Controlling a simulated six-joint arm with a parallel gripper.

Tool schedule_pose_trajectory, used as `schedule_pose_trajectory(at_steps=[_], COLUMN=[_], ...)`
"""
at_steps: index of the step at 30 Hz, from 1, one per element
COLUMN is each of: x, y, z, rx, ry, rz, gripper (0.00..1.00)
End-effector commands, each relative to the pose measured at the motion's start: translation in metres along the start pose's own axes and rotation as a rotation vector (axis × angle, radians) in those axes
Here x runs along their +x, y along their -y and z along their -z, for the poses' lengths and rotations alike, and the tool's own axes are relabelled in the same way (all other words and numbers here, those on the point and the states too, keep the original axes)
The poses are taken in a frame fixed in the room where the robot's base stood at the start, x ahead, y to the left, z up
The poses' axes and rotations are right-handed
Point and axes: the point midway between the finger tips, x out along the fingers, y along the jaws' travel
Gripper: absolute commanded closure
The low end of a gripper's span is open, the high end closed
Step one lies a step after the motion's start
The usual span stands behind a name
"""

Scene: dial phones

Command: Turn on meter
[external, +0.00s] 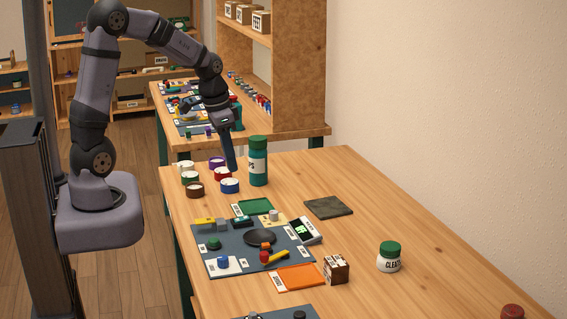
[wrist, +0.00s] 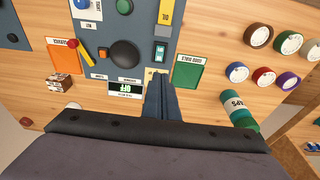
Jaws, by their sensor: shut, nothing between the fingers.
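A meter-like box with a lit green display (external: 305,230) sits at the right edge of the dark panel. In the wrist view its black display (wrist: 125,88) seems to read OFF. A pale yellow pad (external: 272,218) with a whitish knob lies beside it. A small teal-and-black switch-like part (external: 242,221) sits on the panel, also in the wrist view (wrist: 160,52). My gripper (external: 232,167) is shut and empty, pointing down above the table's far end. In the wrist view its fingertips (wrist: 157,80) overlap the yellow pad and hide part of it.
Several coloured round tins (external: 229,186) and a teal bottle (external: 258,163) stand near my gripper. A green tray (external: 252,207), an orange tray (external: 296,278), a brown box (external: 336,269) and a white jar (external: 389,258) surround the panel. The table's right side is mostly clear.

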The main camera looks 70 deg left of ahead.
Motion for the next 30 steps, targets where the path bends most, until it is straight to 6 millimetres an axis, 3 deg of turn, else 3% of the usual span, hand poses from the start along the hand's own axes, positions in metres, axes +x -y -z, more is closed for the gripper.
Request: schedule_pose_trajectory(at_steps=[8,21,30], x=[0.022,0.097,0.129], y=[-0.001,-0.001,-0.001], z=[-0.001,-0.001,-0.001], rx=[-0.001,-0.001,-0.001], ry=[0.005,0.006,0.003], rz=[-0.003,-0.003,-0.002], gripper=[1.00,1.00,1.00])
